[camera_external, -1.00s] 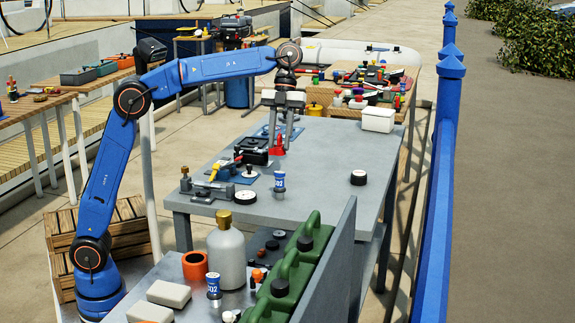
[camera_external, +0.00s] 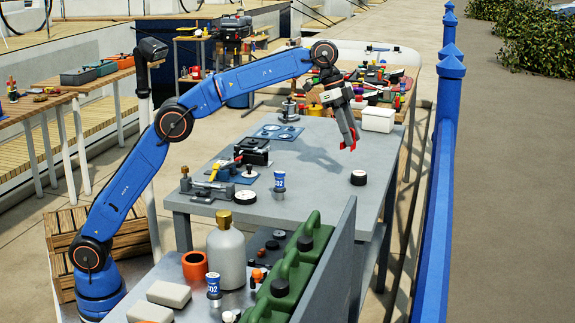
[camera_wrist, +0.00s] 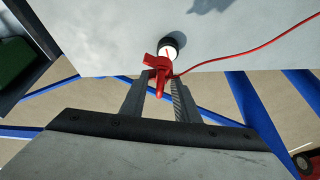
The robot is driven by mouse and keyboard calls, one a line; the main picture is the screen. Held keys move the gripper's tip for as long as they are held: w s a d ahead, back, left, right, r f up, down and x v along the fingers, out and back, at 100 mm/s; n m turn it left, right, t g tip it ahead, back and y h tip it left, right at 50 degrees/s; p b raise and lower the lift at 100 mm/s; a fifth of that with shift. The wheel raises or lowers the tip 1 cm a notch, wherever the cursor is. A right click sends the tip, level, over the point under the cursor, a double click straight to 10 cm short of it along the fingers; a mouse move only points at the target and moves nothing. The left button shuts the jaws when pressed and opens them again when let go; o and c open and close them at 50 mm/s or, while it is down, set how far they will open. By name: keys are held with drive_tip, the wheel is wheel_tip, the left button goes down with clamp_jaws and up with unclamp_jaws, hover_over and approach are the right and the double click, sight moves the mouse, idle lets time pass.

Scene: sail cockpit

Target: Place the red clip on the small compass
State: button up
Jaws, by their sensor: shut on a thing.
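The red clip (camera_external: 349,144) is held between the fingertips of my gripper (camera_external: 347,134), above the right part of the grey table. In the wrist view the clip (camera_wrist: 160,76) sits between the two fingers (camera_wrist: 158,88), which are shut on it. A small round black thing with a white top (camera_external: 358,178), which looks like the small compass, stands on the table below and nearer the camera than the clip. In the wrist view this compass (camera_wrist: 179,41) is just beyond the clip, partly covered by it. The clip and compass look apart.
A red cable (camera_wrist: 245,52) runs off to the right in the wrist view. A blue-and-white can (camera_external: 279,184), a round white-faced disc (camera_external: 245,198) and a black box (camera_external: 252,150) stand left on the table (camera_external: 315,215). A white box (camera_external: 378,119) is behind. The table around the compass is clear.

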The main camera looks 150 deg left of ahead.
drive_tip(key=w+a+n, duration=0.2)
drive_tip(key=a, duration=0.1)
hover_over(359, 172)
drive_tip(key=shift+n+g+y, duration=0.4)
drive_tip(key=shift+w+d+f, duration=0.1)
drive_tip(key=shift+w+f, duration=0.05)
drive_tip(key=shift+f, duration=3.7)
drive_tip(key=shift+f, duration=0.1)
drive_tip(key=o, duration=1)
drive_tip(key=v, duration=1.2)
